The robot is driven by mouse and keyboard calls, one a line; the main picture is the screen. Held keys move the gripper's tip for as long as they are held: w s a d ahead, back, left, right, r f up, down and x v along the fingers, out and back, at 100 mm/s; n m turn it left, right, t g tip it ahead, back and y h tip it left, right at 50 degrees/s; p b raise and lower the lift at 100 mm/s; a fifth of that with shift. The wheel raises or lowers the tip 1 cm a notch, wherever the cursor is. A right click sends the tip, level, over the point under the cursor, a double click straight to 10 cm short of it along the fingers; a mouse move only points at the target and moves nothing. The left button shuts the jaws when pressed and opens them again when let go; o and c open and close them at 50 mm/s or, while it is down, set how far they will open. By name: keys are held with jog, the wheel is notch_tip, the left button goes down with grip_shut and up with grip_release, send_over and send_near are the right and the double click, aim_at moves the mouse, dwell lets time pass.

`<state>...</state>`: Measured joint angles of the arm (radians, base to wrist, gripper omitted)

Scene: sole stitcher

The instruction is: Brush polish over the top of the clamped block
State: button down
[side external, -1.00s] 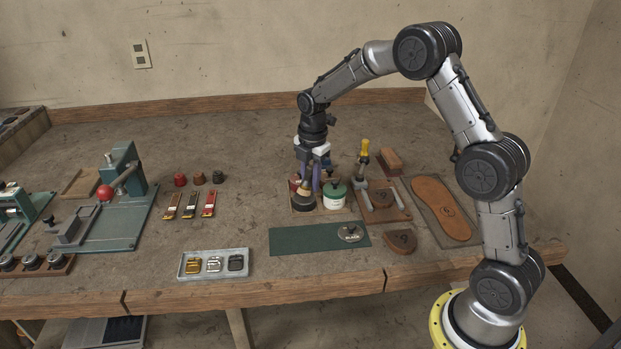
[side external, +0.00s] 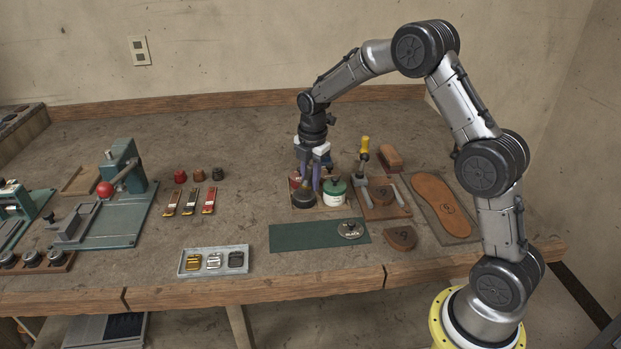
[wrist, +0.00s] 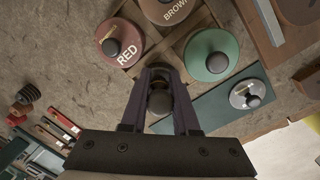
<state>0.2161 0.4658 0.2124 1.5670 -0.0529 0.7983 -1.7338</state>
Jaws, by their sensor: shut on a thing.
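My gripper (side external: 309,186) points down over the left front of the polish rack in the side view. Its purple fingers are shut on the handle of a round, dark-based brush (side external: 303,200). In the wrist view the top of the brush (wrist: 160,101) is a dark knob between the fingertips. The brush stands low at the rack; whether its base touches the rack cannot be told. A brown block (side external: 381,195) lies on a board beside a yellow-handled clamp (side external: 363,160); how firmly it is held cannot be told.
Lidded polish pots labelled RED (wrist: 122,42) and BROWN (wrist: 168,10), and a green one (wrist: 211,55), stand close to the gripper. A green mat (side external: 310,236) lies in front. A brown sole (side external: 440,205) lies to the right, a buckle tray (side external: 215,273) at the front left.

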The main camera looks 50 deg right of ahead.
jog(key=shift+r, duration=3.55)
jog(key=shift+a, duration=0.1)
